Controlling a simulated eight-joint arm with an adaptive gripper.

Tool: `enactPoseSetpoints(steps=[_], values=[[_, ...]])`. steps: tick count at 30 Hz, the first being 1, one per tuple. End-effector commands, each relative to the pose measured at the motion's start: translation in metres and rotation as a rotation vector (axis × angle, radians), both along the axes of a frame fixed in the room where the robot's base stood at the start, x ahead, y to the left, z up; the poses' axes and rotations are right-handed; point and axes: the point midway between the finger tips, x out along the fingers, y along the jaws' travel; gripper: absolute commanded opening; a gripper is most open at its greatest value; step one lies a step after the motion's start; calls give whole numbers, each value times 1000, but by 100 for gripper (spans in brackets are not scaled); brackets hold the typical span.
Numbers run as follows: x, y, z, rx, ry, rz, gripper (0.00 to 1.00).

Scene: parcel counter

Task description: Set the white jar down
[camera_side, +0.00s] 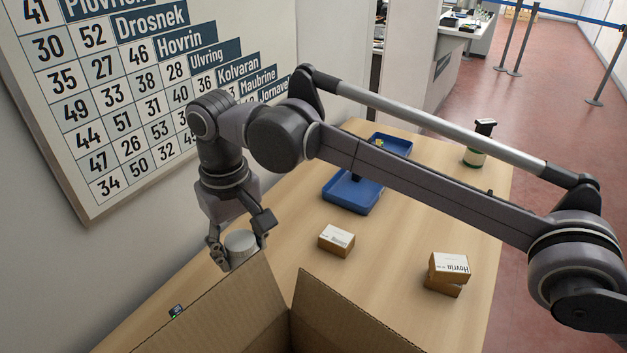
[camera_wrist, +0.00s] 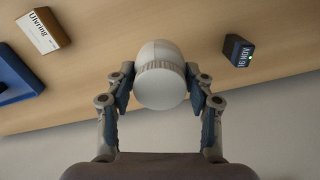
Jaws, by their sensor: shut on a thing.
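The white jar (camera_side: 241,244) is between the fingers of my gripper (camera_side: 237,241) in the side view, over the left part of the counter. In the wrist view the jar (camera_wrist: 160,78) shows its ribbed lid end towards the camera. Both fingers of my gripper (camera_wrist: 160,90) press on its sides. The cardboard box flap hides the lower part of the jar's surroundings in the side view, so I cannot tell whether the jar touches the counter.
An open cardboard box (camera_side: 215,310) stands in front. A small white-topped carton (camera_side: 337,240) and two stacked cartons (camera_side: 447,273) lie to the right. Blue trays (camera_side: 352,195) are behind. A small dark device (camera_wrist: 237,50) with a green light is near the jar. The wall is close by.

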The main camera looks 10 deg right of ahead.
Motion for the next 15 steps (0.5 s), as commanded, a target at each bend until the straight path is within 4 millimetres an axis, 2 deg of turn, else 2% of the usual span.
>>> enactPoseSetpoints(steps=[5, 15], values=[[0, 1, -11, 0, 0, 1, 18], [0, 0, -44, 0, 0, 1, 18]])
